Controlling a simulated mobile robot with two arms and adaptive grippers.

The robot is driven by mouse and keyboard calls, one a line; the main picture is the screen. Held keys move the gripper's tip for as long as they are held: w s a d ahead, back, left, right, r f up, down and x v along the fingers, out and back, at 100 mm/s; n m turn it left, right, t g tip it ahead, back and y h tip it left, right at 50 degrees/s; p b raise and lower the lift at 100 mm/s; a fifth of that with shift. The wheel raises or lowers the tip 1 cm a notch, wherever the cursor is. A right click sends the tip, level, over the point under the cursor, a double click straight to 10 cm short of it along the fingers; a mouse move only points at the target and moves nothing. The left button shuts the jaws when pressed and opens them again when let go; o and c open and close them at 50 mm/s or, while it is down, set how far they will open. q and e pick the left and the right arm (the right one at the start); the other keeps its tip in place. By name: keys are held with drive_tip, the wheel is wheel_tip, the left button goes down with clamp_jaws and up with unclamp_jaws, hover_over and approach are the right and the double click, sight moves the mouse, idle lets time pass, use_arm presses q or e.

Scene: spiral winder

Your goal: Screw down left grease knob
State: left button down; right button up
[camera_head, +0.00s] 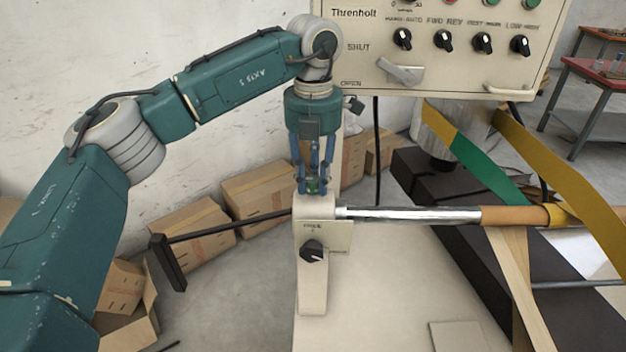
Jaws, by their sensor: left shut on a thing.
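My left gripper (313,183) points down over the top of the cream post (313,288). Its blue fingers are shut around a small green knob (313,186) on top of the post, the left grease knob; the fingers hide much of it. A black rotary knob (312,250) sits on the front of the post, below the gripper and apart from it. My right gripper is not in view.
A control panel (360,50) with several black knobs hangs behind. A shiny shaft (410,214) runs right from the post to a brown tube (510,216) with green and yellow strips. A black crank handle (168,263) sticks out left. Cardboard boxes (260,190) lie behind.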

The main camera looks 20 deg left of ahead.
use_arm(q)
drive_tip(key=m, duration=0.3)
drive_tip(key=shift+w+r+m, duration=0.15)
drive_tip(key=shift+r+m, duration=0.05)
drive_tip(key=shift+m, duration=0.1)
drive_tip(key=m, duration=0.4)
drive_tip(key=shift+m, duration=0.3)
drive_tip(key=m, duration=0.4)
drive_tip(key=shift+m, duration=1.8)
drive_tip(key=c, duration=1.6)
unclamp_jaws()
drive_tip(key=shift+o, duration=0.8)
drive_tip(key=shift+f, duration=0.1)
